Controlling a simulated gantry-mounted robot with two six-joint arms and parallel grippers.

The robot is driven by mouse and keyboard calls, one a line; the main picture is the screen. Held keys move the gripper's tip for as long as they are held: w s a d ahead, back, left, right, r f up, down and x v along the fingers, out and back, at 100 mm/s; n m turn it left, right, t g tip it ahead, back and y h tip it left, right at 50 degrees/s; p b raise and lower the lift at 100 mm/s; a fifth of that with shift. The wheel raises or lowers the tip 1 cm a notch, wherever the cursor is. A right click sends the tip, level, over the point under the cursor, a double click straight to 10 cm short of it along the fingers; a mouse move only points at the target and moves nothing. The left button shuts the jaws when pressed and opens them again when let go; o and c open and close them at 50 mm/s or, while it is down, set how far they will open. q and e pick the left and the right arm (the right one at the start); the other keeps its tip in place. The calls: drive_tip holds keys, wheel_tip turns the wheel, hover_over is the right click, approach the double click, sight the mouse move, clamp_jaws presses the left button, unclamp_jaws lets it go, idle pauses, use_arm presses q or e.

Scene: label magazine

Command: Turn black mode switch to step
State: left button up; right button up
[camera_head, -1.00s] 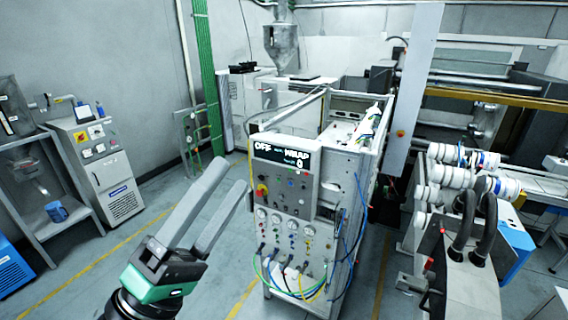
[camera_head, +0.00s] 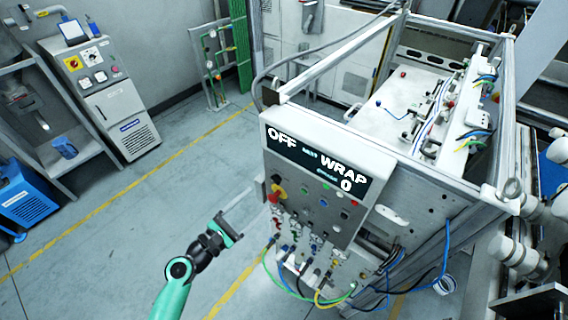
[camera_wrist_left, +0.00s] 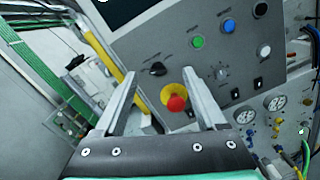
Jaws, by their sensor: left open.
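The black mode switch (camera_wrist_left: 158,69) is a small round knob on the grey control panel (camera_wrist_left: 130,48), up and left of a red emergency stop button (camera_wrist_left: 175,102) on a yellow base. In the head view the panel display (camera_head: 318,160) reads OFF, WRAP and 0. My left gripper (camera_head: 250,197) is open and empty, just left of the panel's lower left side. In the left wrist view its two fingers (camera_wrist_left: 160,84) point at the panel, with the switch between and beyond their tips. It appears apart from the switch.
A green button (camera_wrist_left: 198,41), a blue button (camera_wrist_left: 229,25) and a white button (camera_wrist_left: 264,51) are right of the switch. Gauges (camera_wrist_left: 274,103) and cables (camera_head: 290,280) are lower on the cabinet. The floor (camera_head: 150,215) at left is clear.

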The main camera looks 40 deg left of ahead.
sight(274, 181)
use_arm(q)
drive_tip(key=shift+n+y, duration=0.4)
drive_tip(key=shift+y, duration=0.1)
drive_tip(key=w, duration=0.3)
drive_tip(key=w+a+f, duration=0.1)
drive_tip(key=w, duration=0.2)
drive_tip(key=w+f+b, duration=0.1)
drive_tip(key=w, duration=0.2)
drive_tip(key=shift+w+a, duration=0.1)
drive_tip(key=shift+a, duration=0.25)
clamp_jaws()
